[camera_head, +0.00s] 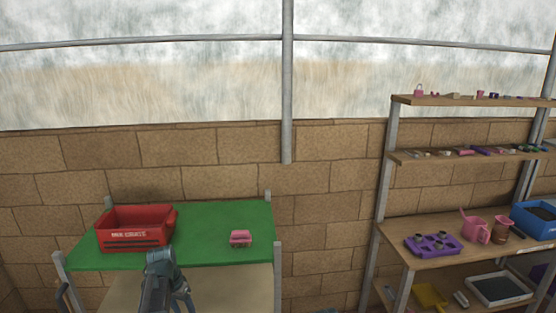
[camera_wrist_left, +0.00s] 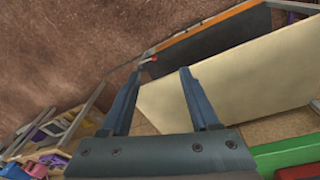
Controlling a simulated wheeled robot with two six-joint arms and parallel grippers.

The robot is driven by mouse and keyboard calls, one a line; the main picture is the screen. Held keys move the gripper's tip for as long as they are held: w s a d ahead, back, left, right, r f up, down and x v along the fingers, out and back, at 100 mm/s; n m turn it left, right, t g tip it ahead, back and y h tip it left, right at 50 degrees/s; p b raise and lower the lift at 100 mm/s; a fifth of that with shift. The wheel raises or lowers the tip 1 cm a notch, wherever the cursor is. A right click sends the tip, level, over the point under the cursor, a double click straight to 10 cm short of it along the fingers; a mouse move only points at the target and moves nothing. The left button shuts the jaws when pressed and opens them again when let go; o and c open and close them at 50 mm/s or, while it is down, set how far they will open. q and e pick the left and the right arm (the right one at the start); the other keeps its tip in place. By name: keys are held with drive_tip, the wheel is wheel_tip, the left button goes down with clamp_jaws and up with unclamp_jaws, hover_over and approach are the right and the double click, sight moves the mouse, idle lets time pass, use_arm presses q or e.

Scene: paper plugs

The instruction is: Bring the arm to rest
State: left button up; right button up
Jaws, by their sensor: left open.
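My left arm (camera_head: 160,279) comes up from the bottom of the head view, in front of the green table. Its fingertips cannot be made out there. In the left wrist view my left gripper (camera_wrist_left: 160,73) is open, with its two fingers apart and nothing between them. It is tilted over the ground, with a pale board (camera_wrist_left: 225,88) behind its right finger. My right gripper is not in view.
A green table (camera_head: 215,218) carries a red crate (camera_head: 135,239) on the left and a small pink object (camera_head: 240,238) on the right. A shelf rack (camera_head: 390,239) at the right holds a purple tray (camera_head: 433,245), pink jug (camera_head: 476,231) and blue bin (camera_head: 536,227). A brick wall stands behind.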

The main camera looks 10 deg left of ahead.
use_arm(q)
drive_tip(key=s+d, duration=0.5)
drive_tip(key=d, duration=0.5)
drive_tip(key=s+d+m+y, duration=0.1)
drive_tip(key=s+d, duration=0.5)
drive_tip(key=d, duration=0.4)
drive_tip(key=s+d+g+y, duration=0.1)
drive_tip(key=s+d, duration=0.5)
drive_tip(key=d, duration=0.4)
drive_tip(key=shift+d+m, duration=0.35)
drive_tip(key=shift+m, duration=0.05)
drive_tip(key=shift+s+a, duration=0.1)
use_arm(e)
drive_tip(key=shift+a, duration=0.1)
